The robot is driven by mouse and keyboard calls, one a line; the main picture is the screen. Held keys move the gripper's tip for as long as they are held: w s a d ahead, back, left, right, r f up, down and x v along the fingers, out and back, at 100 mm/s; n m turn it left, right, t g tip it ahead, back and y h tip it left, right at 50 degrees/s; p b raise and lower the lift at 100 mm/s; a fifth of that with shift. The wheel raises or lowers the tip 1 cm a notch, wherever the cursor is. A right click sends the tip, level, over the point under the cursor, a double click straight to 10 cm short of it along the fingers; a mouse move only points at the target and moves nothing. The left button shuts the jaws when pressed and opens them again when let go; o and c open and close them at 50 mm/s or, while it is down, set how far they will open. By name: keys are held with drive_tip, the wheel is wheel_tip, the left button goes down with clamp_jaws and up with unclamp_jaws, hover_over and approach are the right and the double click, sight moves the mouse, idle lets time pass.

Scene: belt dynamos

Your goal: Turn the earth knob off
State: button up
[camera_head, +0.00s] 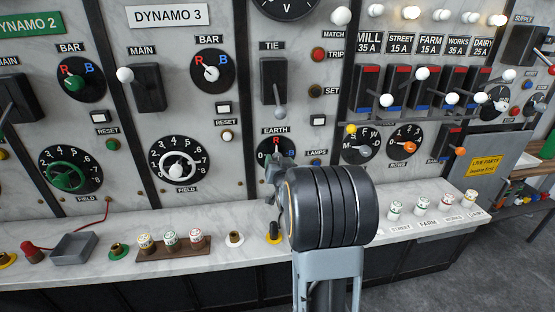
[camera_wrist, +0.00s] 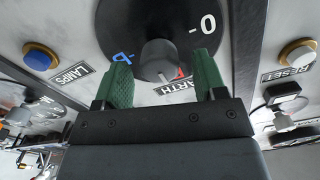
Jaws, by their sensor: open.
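The EARTH knob (camera_wrist: 158,56) is a dark grey round knob on a black dial (camera_wrist: 135,22). In the wrist view the dial shows a white 0, a blue letter and a piece of red by the knob. The EARTH label (camera_wrist: 178,87) is partly covered by my gripper. My gripper (camera_wrist: 160,60) has two green fingers, spread apart on either side of the knob; I cannot tell whether they touch it. In the head view my gripper (camera_head: 271,172) covers most of the dial (camera_head: 266,147), where a red R shows.
The TIE lever (camera_head: 280,110) hangs just above the dial. The LAMPS button (camera_wrist: 39,56) and RESET button (camera_wrist: 297,53) flank it in the wrist view. The marble ledge (camera_head: 215,257) below holds fuses and a black-and-yellow plug (camera_head: 274,232).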

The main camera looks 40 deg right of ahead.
drive_tip(key=shift+w+d, duration=0.3)
drive_tip(key=shift+w, duration=0.35)
drive_tip(key=c, duration=0.9)
